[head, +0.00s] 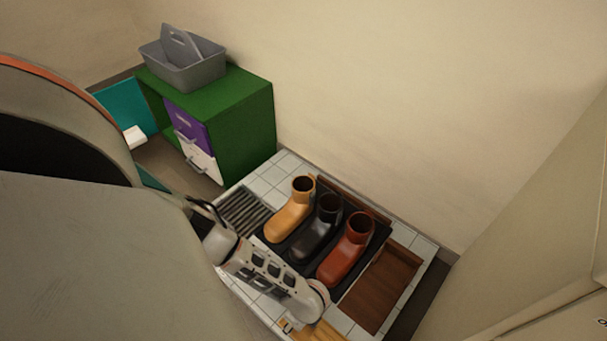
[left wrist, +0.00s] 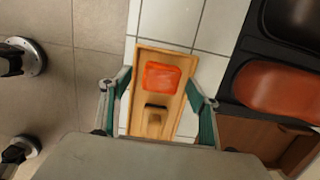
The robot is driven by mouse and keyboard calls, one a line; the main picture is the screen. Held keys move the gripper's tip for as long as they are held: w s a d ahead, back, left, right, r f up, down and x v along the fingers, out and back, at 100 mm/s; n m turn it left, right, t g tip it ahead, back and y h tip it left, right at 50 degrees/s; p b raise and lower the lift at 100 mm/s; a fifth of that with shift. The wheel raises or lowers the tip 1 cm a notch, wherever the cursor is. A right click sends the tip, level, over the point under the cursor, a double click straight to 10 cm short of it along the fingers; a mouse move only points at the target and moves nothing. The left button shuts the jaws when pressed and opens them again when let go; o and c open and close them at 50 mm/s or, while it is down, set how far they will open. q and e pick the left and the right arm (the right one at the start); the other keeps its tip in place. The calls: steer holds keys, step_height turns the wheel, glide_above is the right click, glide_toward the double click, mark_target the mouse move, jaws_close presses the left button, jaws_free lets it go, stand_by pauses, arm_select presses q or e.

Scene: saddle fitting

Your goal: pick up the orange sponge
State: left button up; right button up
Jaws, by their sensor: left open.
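The orange sponge (left wrist: 161,77) lies in a narrow light-wood tray (left wrist: 150,54) in the left wrist view. A small block with a dark top (left wrist: 155,114), perhaps a brush, lies in the same tray nearer to me. My left gripper (left wrist: 156,104) is open and empty, with one green-sided finger on each side of the tray. The sponge is between and ahead of the fingers, apart from both. In the head view, my left arm covers the area and only part of the tray (head: 322,333) shows at the bottom edge; the sponge is not clearly visible there. My right gripper is not in view.
On the white tiled table, tan (head: 290,212), black (head: 319,228) and red-brown (head: 347,250) boots stand on a black mat right of the tray. A brown wooden board (head: 383,290) lies beside them. A green cabinet (head: 245,115) bears a grey caddy (head: 190,68) behind.

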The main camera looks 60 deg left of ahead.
arm_select(q)
steer(key=shift+s+f, duration=0.1)
steer(key=shift+f, duration=0.2)
steer(key=shift+w+r, duration=0.15)
steer(key=shift+w, duration=0.05)
steer(key=c, duration=1.2)
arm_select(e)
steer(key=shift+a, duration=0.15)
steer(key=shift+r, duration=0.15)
arm_select(q)
steer(key=shift+r, duration=0.25)
step_height(320, 180, up, 20)
steer(key=p, duration=1)
steer(key=shift+f+p, duration=0.25)
steer(key=shift+p, duration=0.1)
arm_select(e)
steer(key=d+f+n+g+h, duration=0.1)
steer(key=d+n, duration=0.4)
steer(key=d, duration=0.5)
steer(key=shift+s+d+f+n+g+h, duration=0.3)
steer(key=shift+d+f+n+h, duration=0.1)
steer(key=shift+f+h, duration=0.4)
arm_select(q)
steer(key=shift+o, duration=0.7)
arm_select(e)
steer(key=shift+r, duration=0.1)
